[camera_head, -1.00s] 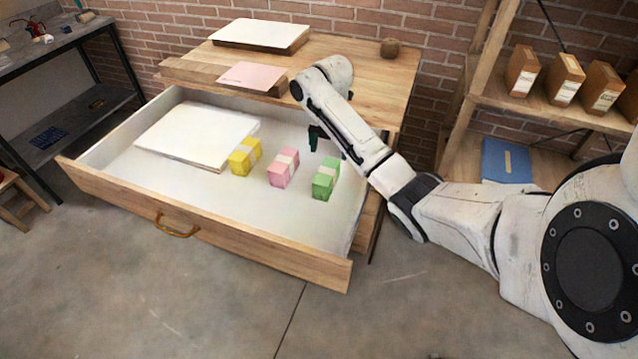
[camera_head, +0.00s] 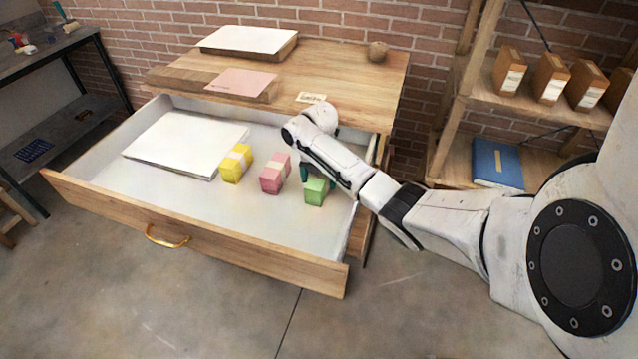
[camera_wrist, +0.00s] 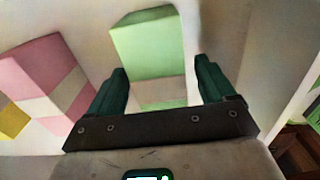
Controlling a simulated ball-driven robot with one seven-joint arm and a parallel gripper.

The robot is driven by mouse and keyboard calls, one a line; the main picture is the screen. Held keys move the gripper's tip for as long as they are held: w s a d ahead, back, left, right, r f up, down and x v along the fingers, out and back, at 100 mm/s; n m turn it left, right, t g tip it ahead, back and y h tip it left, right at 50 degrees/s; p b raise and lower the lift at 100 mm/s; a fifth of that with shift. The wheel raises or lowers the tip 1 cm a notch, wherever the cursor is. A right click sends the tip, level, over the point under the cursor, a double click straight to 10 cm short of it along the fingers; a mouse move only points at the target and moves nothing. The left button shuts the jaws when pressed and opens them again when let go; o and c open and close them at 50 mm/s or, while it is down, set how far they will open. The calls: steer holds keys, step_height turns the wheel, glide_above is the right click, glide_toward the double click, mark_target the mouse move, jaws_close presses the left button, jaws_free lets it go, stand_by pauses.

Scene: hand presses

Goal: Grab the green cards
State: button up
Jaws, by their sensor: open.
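The green cards (camera_head: 316,190) are a banded block in the open drawer, the rightmost of three card blocks. My arm hides part of them in the head view. In the wrist view the green cards (camera_wrist: 148,48) lie ahead of and partly between the fingers, with their pale band near the fingertips. My gripper (camera_wrist: 160,82) is open, one dark green finger to each side, with nothing clamped. In the head view my gripper (camera_head: 305,172) is low in the drawer at the green cards, mostly hidden by the arm.
Pink cards (camera_head: 275,174) and yellow cards (camera_head: 236,164) stand to the left of the green ones. A white stack of paper (camera_head: 185,145) lies in the drawer's left part. The drawer's right wall (camera_wrist: 275,65) is close to my right finger. The drawer front (camera_head: 200,240) is nearer me.

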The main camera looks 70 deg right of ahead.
steer(key=shift+f, duration=0.35)
steer(key=shift+c, duration=0.2)
steer(key=c, duration=1.2)
